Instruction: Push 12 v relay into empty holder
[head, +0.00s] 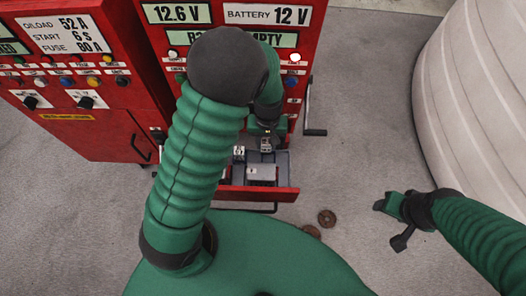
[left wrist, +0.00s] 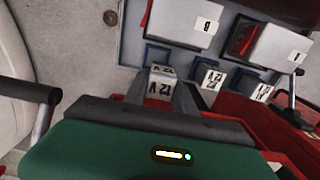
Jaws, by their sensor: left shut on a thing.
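My left gripper (head: 266,140) is above the open drawer (head: 285,195) of the red cabinet. It is shut on the 12 V relay (head: 266,147), a small grey block. In the left wrist view the relay (left wrist: 162,82) shows "12 V" labels between the fingers (left wrist: 163,98). A blue-framed holder (left wrist: 155,54) lies just beyond it and looks empty. I cannot tell whether the relay touches the holder. My right gripper (head: 393,222) is open and empty over the floor at the right.
Two more labelled relays (left wrist: 212,77) (left wrist: 261,93) sit in the drawer beside the holder. Large pale blocks marked B (left wrist: 185,20) and A (left wrist: 280,47) stand behind them. A big white tank (head: 475,100) stands at the right.

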